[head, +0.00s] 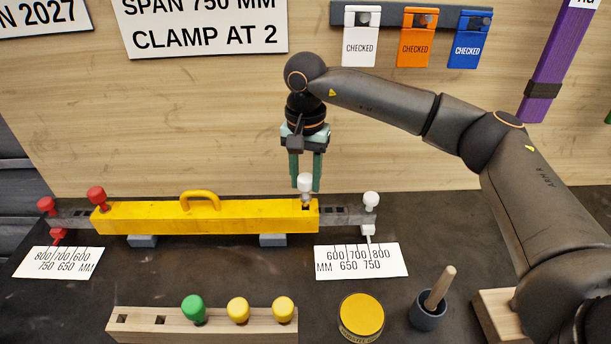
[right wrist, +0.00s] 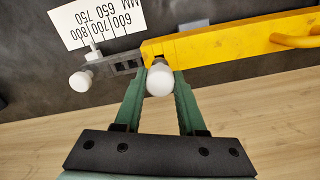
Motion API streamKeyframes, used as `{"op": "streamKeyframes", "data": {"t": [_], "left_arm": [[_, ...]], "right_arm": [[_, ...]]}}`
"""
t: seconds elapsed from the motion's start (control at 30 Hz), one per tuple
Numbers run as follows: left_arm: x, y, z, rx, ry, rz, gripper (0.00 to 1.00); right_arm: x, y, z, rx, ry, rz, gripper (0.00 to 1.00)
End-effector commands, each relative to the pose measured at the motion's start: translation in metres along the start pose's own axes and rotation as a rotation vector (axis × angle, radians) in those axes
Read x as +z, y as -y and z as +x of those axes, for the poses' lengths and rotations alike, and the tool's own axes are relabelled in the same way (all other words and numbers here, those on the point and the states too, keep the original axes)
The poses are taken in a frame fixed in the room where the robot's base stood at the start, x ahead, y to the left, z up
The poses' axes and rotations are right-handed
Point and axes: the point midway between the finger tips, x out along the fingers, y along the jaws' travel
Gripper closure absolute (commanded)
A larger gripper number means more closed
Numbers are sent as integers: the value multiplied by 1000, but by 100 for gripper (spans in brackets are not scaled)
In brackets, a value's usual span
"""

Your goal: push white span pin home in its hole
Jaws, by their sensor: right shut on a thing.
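The white span pin (head: 304,183) stands upright at the right end of the yellow beam (head: 240,216). Its lower part is over or in the dark square hole there; how deep it sits is hard to tell. My right gripper (head: 305,182) points down with a green finger on each side of the pin's white knob. In the right wrist view the white knob (right wrist: 160,79) sits between the two fingertips. A second white-knobbed pin (head: 371,200) is at the outer end of the grey right slide (head: 345,216). My left gripper is not in view.
Red-knobbed pins (head: 97,196) stand at the beam's left end. White scale cards (head: 361,261) lie in front. A wooden rack (head: 160,322) with green and yellow knobs, a yellow round tin (head: 361,315) and a dark cup (head: 428,316) stand nearer. A yellow handle (head: 200,196) rises from the beam.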

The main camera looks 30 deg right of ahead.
Motion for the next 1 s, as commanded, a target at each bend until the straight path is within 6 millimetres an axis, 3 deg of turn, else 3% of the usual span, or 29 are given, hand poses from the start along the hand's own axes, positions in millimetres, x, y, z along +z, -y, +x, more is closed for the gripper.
{"op": "streamKeyframes", "data": {"t": [0.97, 1.0], "left_arm": [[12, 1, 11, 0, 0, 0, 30], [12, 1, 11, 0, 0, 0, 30]], "right_arm": [[0, 0, 26, 0, 0, 0, 100], [0, 0, 25, 0, 0, 0, 58]]}}
